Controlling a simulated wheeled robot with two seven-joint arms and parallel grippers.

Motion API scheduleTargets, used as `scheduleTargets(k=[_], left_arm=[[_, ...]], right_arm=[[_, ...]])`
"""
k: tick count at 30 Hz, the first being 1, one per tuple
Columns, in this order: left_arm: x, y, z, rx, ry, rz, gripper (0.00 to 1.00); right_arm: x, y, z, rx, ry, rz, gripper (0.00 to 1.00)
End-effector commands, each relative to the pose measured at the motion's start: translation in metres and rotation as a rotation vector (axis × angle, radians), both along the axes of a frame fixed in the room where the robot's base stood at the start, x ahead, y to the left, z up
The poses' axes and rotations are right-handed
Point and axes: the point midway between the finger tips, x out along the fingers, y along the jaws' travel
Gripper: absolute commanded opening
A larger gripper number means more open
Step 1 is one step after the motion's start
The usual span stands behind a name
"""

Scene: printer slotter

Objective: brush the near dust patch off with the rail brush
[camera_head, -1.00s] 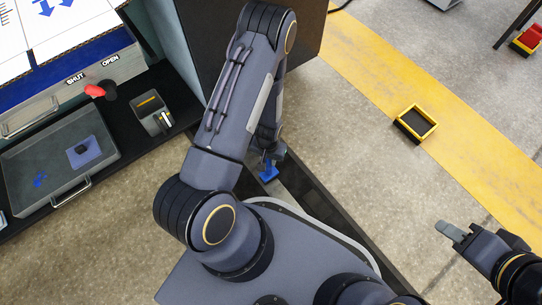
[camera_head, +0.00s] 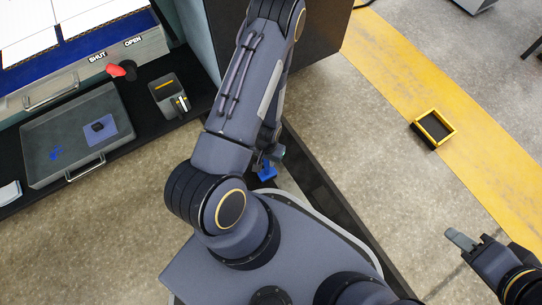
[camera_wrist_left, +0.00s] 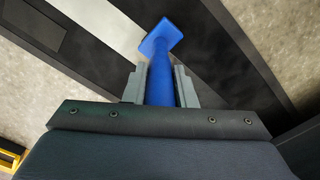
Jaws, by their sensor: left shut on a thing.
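A blue tool with a round handle and a flat square end, which looks like the rail brush (camera_wrist_left: 161,75), is between the fingers of my left gripper (camera_wrist_left: 161,88) in the left wrist view. The gripper is shut on its handle. In the head view the left gripper (camera_head: 268,156) hangs below my arm, with the blue end (camera_head: 266,174) of the tool under it, over a dark strip. My right gripper (camera_head: 462,240) is at the lower right, far from the tool; its finger gap is unclear. I cannot make out a dust patch.
A yellow-rimmed bin (camera_head: 446,122) stands on the floor.

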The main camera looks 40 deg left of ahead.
Motion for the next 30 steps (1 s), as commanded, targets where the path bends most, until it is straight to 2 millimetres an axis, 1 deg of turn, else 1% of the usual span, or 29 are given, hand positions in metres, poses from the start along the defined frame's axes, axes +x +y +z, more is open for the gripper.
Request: scheduleTargets(k=[4, 15, 20, 30], left_arm=[[-0.003, 0.002, 0.001, -0.001, -0.002, 0.001, 0.0], [0.004, 0.015, -0.002, 0.0, -0.004, 0.001, 0.0], [0.009, 0.013, -0.002, 0.0, -0.005, -0.001, 0.0], [0.031, 0.003, -0.004, -0.001, -0.01, -0.004, 0.0]], right_arm=[[0.0, 0.0, 0.0, 0.0, 0.0, 0.0, 0.36], [0.0, 0.0, -0.001, 0.0, 0.0, 0.0, 0.36], [0.0, 0.0, -0.001, 0.0, 0.0, 0.0, 0.36], [0.0, 0.0, -0.002, 0.0, 0.0, 0.0, 0.36]])
